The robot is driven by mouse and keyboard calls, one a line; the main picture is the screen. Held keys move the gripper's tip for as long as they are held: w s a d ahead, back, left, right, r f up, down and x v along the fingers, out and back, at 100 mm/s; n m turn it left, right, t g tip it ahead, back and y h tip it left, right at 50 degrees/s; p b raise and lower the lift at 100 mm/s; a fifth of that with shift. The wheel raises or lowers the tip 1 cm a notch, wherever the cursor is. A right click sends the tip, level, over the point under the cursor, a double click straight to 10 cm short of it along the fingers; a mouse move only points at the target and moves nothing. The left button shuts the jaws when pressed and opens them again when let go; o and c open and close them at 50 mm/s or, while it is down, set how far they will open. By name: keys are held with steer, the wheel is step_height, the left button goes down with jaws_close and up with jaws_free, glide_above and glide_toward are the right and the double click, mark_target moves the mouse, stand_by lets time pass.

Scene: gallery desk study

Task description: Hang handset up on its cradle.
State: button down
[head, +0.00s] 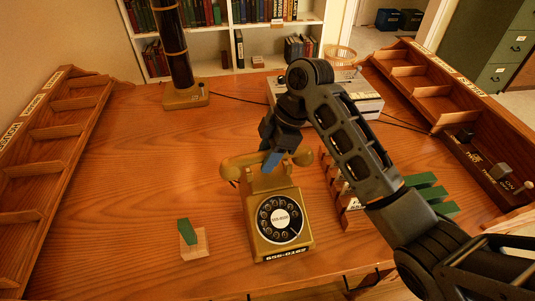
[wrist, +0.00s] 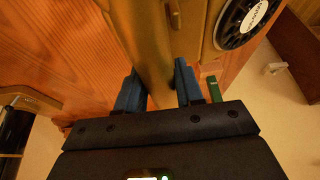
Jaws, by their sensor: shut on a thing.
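The olive-yellow handset (head: 231,171) lies crosswise over the top of the matching rotary telephone (head: 254,222) in the head view. My gripper (head: 271,161) comes down on the handset's middle from above and is shut on it. In the wrist view, the blue fingertips (wrist: 158,88) sit on both sides of the handset's grip (wrist: 150,45). The telephone's body (wrist: 195,30) and black dial show beside it. The cradle is hidden behind the handset and my gripper, so I cannot tell whether the handset touches it.
A small wooden block with a green piece (head: 185,231) stands left of the telephone. A wooden rack with green pieces (head: 428,190) is at right, partly behind my arm. Compartment shelves (head: 60,135) line both desk sides. A lamp base (head: 186,97) stands at the back.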

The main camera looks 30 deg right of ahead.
steer(key=shift+f+b, duration=0.65)
steer(key=shift+f, duration=0.55)
steer(key=c, duration=0.6)
jaws_free()
steer(key=shift+c, duration=0.2)
steer(key=shift+s, duration=0.1)
steer(key=v, duration=0.8)
